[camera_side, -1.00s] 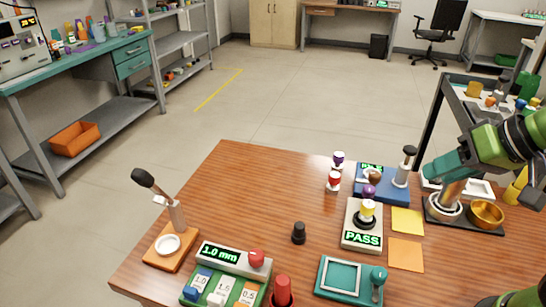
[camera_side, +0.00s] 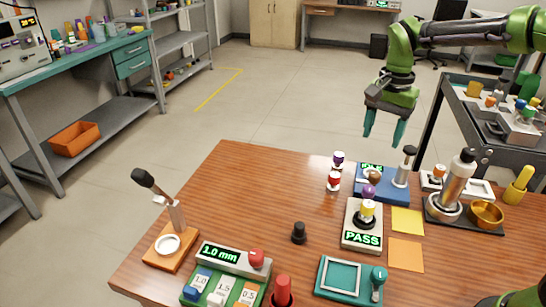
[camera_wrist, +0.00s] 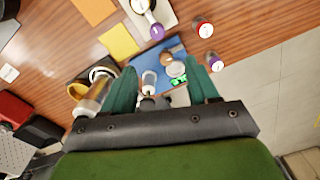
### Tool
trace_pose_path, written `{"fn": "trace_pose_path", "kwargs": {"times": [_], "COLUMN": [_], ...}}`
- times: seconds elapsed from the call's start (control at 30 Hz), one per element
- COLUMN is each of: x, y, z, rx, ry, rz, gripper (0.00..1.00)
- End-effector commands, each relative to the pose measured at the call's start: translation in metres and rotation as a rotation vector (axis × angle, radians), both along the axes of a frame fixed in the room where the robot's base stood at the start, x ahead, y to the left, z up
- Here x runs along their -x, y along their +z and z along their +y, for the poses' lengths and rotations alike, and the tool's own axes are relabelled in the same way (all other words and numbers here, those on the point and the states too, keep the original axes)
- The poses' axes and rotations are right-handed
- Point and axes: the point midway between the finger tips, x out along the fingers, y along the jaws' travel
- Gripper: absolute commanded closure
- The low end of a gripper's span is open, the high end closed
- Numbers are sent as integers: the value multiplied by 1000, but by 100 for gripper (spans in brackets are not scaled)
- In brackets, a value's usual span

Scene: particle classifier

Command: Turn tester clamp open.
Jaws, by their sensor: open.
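The blue tester (camera_side: 372,193) sits at the table's back right, with a green-lit display, a brown knob (camera_side: 375,178) and an upright pale post with a dark top (camera_side: 403,165). I take this post as its clamp. The tester also shows in the wrist view (camera_wrist: 172,49), between and beyond my fingertips, with its green display (camera_wrist: 180,81). My gripper (camera_side: 385,138) is open and empty, pointing down in the air above and behind the tester. Its teal fingers also show in the wrist view (camera_wrist: 162,72) and touch nothing I can see. They hide part of the post's surroundings there.
A PASS scale (camera_side: 362,226) holding a yellow-and-purple piece stands in front of the tester. A metal cylinder (camera_side: 455,182) and brass bowl (camera_side: 486,213) stand to its right. Red (camera_side: 333,182) and purple (camera_side: 338,160) topped pieces are at its left.

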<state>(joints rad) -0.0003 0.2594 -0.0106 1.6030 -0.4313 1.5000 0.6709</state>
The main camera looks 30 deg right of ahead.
Motion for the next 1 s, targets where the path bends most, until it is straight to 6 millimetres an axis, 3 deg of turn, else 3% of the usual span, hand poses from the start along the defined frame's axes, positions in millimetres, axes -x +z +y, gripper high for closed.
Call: {"fn": "trace_pose_path", "kwargs": {"times": [0.07, 0.27, 0.8, 1.0], "x": [-2, 3, 4, 3], "y": [12, 0, -111, -143], "z": [-1, -1, 0, 0], "rx": [5, 2, 1, 0], "ry": [-89, -144, -141, -140], "rz": [0, 21, 23, 21], "gripper": [41, 41, 41, 41]}}
